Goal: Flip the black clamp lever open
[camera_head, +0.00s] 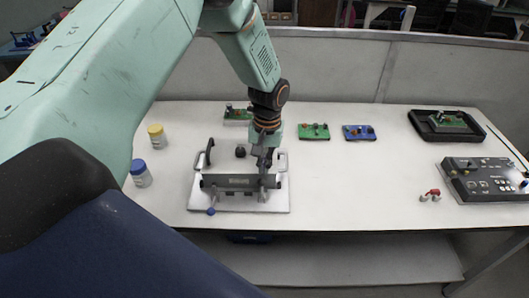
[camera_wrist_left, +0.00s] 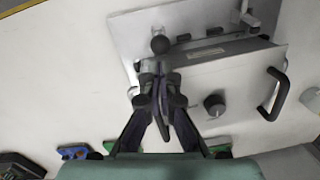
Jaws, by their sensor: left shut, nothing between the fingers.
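The clamp fixture (camera_head: 238,198) is a pale plate with a dark bar across its front. A black ball-ended lever (camera_wrist_left: 160,45) shows in the wrist view at the bar's left end, just beyond my fingertips. My left gripper (camera_head: 264,160) is shut and empty, above the right part of the fixture. Its narrow fingers (camera_wrist_left: 160,76) meet close to the lever; I cannot tell whether they touch it. In the head view the gripper partly hides this lever. A blue ball-ended lever (camera_head: 211,211) is at the front left of the fixture. My right gripper is not in view.
A black handle (camera_head: 206,151) and a black knob (camera_head: 240,151) stand on the fixture's plate. Two bottles (camera_head: 140,174) (camera_head: 157,137) stand to the left. Green (camera_head: 313,132) and blue (camera_head: 359,133) boards lie behind. A control box (camera_head: 487,180) is at right. The front-middle table is clear.

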